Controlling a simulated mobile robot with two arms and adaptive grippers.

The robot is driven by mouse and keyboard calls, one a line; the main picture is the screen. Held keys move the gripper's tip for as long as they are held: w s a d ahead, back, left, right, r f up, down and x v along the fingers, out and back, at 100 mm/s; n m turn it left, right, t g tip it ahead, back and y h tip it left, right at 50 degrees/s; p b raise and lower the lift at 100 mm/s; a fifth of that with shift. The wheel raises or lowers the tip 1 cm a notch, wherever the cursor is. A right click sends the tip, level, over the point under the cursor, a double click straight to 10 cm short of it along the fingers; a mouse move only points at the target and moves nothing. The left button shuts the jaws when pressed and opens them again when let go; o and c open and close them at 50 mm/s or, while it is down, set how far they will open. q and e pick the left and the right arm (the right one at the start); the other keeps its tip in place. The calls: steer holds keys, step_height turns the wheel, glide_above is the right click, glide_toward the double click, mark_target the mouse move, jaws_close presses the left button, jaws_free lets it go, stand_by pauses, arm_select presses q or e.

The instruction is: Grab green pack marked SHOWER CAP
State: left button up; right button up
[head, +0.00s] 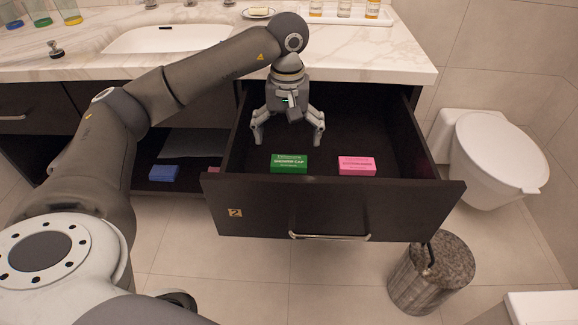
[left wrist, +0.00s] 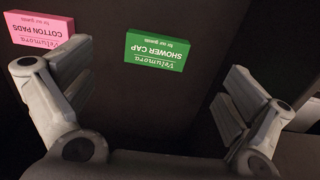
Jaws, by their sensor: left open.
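The green pack marked SHOWER CAP (head: 289,164) lies in the open drawer, near its front wall. In the left wrist view the green pack (left wrist: 157,50) sits upside down at the upper middle, between the two fingers and beyond them. My left gripper (head: 288,138) is open and empty inside the drawer, pointing down, just behind the pack in the head view. Its spread fingers also show in the left wrist view (left wrist: 160,108), apart from the pack. My right gripper is not seen.
A pink pack marked COTTON PADS (head: 357,166) lies right of the green one. The drawer's front wall (head: 335,210) and sides enclose both. A blue pack (head: 164,173) lies in the compartment to the left. A round bin (head: 432,272) and a toilet (head: 497,160) stand at the right.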

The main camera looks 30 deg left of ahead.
mark_target(289, 164)
arm_select(q)
step_height(289, 164, down, 4)
steer(key=shift+b, duration=0.3)
steer(key=shift+w+a+f+b, duration=0.1)
steer(key=shift+f+b, duration=0.1)
steer(key=shift+f, duration=0.35)
steer(key=shift+w+f+b, duration=0.1)
steer(key=shift+f+b, duration=0.05)
steer(key=shift+f, duration=0.35)
step_height(289, 164, down, 2)
steer(key=shift+w+f, duration=0.1)
steer(key=shift+w, duration=0.05)
steer(key=shift+f, duration=0.3)
steer(key=c, duration=0.7)
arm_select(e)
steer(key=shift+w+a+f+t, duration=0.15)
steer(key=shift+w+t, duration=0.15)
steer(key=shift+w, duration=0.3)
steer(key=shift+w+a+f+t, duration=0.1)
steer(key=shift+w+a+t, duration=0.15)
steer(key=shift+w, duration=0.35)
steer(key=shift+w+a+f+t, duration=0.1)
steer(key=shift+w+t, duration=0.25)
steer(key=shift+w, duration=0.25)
